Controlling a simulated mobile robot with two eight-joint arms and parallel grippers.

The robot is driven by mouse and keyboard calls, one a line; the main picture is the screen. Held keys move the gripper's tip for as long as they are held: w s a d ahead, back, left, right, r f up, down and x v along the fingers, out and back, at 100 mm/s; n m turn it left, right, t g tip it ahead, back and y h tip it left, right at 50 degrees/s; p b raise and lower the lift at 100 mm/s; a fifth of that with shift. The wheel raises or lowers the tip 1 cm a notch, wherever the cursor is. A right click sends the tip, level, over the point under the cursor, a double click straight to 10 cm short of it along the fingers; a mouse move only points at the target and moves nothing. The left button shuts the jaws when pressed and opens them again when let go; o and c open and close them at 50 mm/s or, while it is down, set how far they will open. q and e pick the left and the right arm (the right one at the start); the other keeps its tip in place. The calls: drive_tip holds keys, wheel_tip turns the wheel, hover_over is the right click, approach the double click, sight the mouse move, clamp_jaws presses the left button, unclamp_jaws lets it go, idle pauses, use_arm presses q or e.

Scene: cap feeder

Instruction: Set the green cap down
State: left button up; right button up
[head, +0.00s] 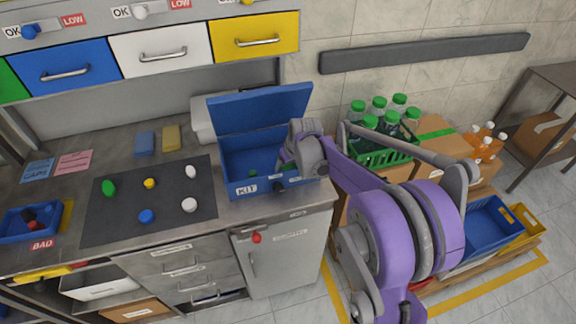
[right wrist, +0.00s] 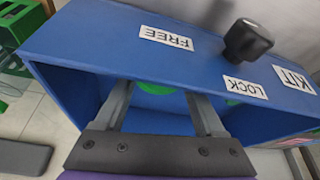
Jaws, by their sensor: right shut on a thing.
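The blue KIT box (head: 262,188) stands at the right end of the counter with its lid raised. My right gripper (head: 288,167) reaches into its right side. In the right wrist view the two fingers (right wrist: 160,108) go down behind the box's labelled front wall (right wrist: 200,60). They are shut on a green cap (right wrist: 155,88), partly hidden by the wall. Whether the cap touches the box floor cannot be told. Another green piece (head: 252,173) shows inside the box, left of the gripper. My left gripper is not in view.
A dark mat (head: 120,225) holds several loose caps, including a green one (head: 109,187). A blue BAD tray (head: 15,236) is at far left. A black knob (right wrist: 247,40) juts from the box front. A green crate of bottles (head: 370,159) stands right of the counter.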

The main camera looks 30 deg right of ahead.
drive_tip(key=shift+f, duration=0.1)
drive_tip(key=shift+f, duration=0.15)
drive_tip(key=o, duration=1.3)
drive_tip(key=shift+c, duration=0.2)
drive_tip(key=shift+r, duration=0.3)
drive_tip(key=v, duration=1.2)
drive_tip(key=s+a+f, duration=0.4)
drive_tip(key=s+a, duration=0.3)
drive_tip(key=s, duration=0.4)
drive_tip(key=s+a+f, duration=0.4)
drive_tip(key=s+a, duration=0.3)
drive_tip(key=s, duration=0.4)
drive_tip(key=shift+s+a+t+p, duration=0.25)
drive_tip(key=shift+a+t+p, duration=0.05)
drive_tip(key=shift+t+p, duration=0.1)
drive_tip(key=shift+f, duration=0.1)
